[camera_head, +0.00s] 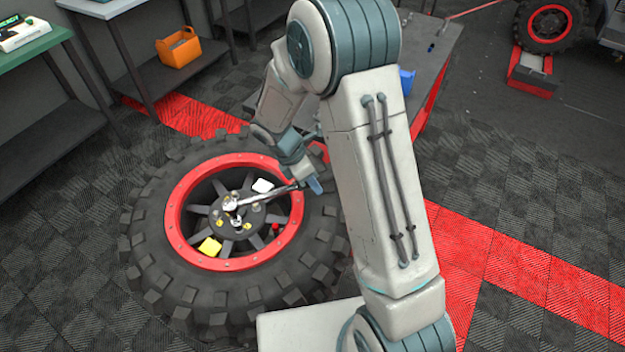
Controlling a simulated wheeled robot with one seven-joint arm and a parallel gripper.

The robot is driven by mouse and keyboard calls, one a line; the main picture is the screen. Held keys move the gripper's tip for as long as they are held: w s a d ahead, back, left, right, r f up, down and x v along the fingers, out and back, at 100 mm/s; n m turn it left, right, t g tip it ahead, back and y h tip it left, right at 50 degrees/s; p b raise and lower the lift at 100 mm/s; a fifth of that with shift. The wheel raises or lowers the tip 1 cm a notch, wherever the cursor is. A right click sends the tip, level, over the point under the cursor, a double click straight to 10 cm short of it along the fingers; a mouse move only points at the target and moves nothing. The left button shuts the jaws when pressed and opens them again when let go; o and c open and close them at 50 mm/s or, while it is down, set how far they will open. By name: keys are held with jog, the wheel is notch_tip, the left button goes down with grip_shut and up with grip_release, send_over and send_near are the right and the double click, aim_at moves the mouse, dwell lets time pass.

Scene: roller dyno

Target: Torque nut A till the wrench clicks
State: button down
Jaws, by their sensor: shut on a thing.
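A big black off-road wheel (150,262) with a red rim lies flat on the floor. Its dark hub (256,230) carries several small nuts; I cannot tell which is nut A. My gripper (308,184) is shut on the handle of a silver torque wrench (268,194), over the right side of the red rim. The wrench runs left and down from my gripper to the hub, where its head (231,202) sits over the upper-left part of the hub. I cannot see whether it is seated on a nut.
A yellow tag (210,246), a white tag (262,186) and a small red piece (276,227) are on the wheel. A bench with an orange tool tote (178,48) stands at the back left. A blue bin (407,81) is behind my arm.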

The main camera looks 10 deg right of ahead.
jog(key=shift+f+b, duration=0.35)
jog(key=shift+f, duration=0.25)
dwell(0.3)
jog(key=shift+s, duration=0.15)
jog(key=shift+s+d+m, duration=0.15)
jog(key=shift+s+m, duration=0.35)
jog(key=shift+s, duration=0.25)
jog(key=shift+s+g, duration=0.25)
jog(key=shift+g, duration=0.05)
dwell(0.3)
jog(key=shift+s+m, duration=0.5)
jog(key=shift+s, duration=0.3)
jog(key=shift+s+m, duration=0.4)
jog(key=shift+s, duration=0.1)
jog(key=shift+s+g, duration=0.3)
jog(key=shift+s, duration=0.1)
